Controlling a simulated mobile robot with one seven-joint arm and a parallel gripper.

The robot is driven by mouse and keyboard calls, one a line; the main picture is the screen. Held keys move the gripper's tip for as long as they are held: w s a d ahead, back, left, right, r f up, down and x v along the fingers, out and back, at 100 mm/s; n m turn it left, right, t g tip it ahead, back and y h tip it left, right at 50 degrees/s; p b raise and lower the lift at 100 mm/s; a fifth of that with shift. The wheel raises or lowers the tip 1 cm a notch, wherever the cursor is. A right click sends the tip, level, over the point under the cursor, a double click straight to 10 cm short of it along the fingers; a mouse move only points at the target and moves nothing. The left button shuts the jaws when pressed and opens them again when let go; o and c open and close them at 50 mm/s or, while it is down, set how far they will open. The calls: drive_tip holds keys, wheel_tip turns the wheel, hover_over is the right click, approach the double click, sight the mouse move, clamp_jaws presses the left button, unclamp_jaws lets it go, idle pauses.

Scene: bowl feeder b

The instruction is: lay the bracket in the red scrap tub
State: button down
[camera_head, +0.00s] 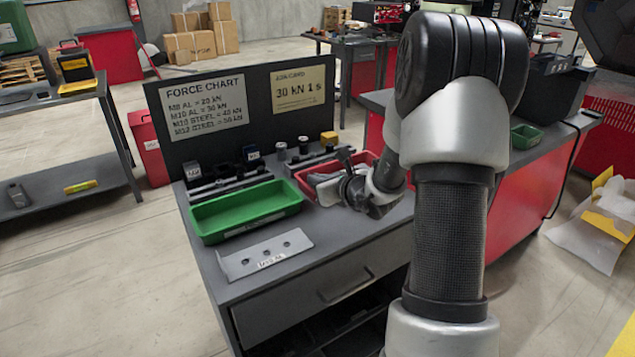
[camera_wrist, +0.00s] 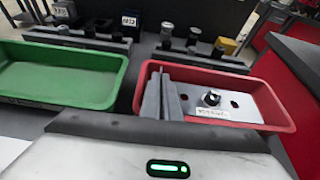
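The red scrap tub (camera_wrist: 282,100) stands on the bench, right of a green tub. In the head view its rim (camera_head: 368,156) shows behind my gripper. A grey bracket (camera_wrist: 238,102) with holes, a dark bolt-like piece and a white label lies inside the red tub. My gripper's dark fingers (camera_wrist: 163,96) reach over the tub's left part, close together at the bracket's left end. Whether they grip its edge or only stand beside it cannot be told. In the head view my wrist hides much of the tub. A second grey plate with holes (camera_head: 262,254) lies at the bench's front left.
The green tub (camera_head: 210,238) looks empty and stands left of the red one. Dark fixtures with small cylinders (camera_head: 281,152) line the bench's back, before a board with a force chart (camera_head: 207,105). A red cabinet (camera_head: 525,190) stands to the right.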

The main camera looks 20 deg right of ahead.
drive_tip(key=shift+r, duration=0.1)
drive_tip(key=shift+f+b, duration=0.35)
drive_tip(key=shift+b, duration=0.15)
drive_tip(key=shift+f, duration=0.3)
drive_tip(key=c, duration=2.3)
unclamp_jaws()
drive_tip(key=shift+r, duration=0.3)
drive_tip(key=p+v, duration=0.3)
drive_tip(key=v, duration=0.9)
drive_tip(key=shift+r, duration=0.4)
